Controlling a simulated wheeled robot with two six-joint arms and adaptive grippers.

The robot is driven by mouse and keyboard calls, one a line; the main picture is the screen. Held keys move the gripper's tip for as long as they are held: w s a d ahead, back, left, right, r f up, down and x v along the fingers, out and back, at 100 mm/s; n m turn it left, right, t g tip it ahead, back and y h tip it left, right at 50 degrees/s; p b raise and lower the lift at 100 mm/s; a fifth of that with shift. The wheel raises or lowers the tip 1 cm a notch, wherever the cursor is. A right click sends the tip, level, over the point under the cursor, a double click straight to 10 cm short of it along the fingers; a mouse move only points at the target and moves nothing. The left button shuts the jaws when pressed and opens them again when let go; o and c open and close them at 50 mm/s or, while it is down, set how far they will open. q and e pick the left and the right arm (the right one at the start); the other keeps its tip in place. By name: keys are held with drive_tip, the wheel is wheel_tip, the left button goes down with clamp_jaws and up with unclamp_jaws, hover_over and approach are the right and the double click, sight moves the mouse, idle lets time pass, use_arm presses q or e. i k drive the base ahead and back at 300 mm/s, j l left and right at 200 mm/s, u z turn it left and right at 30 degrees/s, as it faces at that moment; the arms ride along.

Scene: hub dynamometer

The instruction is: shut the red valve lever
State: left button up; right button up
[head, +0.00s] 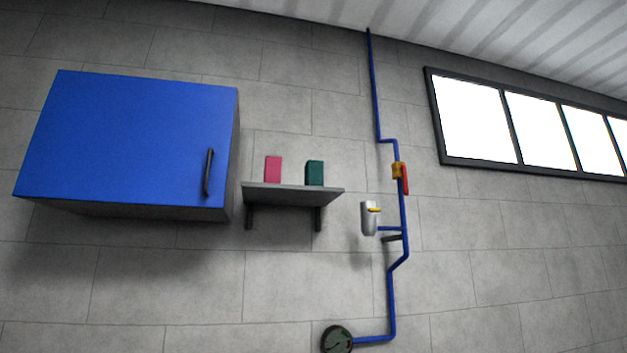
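The red valve lever (405,179) is on a yellow valve body (397,170) on the blue pipe (404,225) that runs down the grey wall. The lever points down, roughly in line with the pipe. Neither of my grippers shows in the head view.
A blue cabinet (130,140) with a dark handle hangs at left. A grey shelf (290,195) holds a pink block (272,169) and a green block (314,173). A white fitting with a yellow part (369,218) and a round gauge (337,340) are near the pipe. Windows (480,120) are at right.

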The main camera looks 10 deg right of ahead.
sight(402, 169)
drive_tip(key=i+l+u, duration=0.25)
drive_tip(key=l, duration=0.7)
drive_tip(key=l+u, duration=0.3)
drive_tip(key=l, duration=0.65)
drive_tip(key=l+u, duration=0.25)
drive_tip(key=l, duration=0.7)
drive_tip(key=k+l+u, duration=0.25)
drive_tip(key=l, duration=0.7)
drive_tip(key=i+l, duration=0.05)
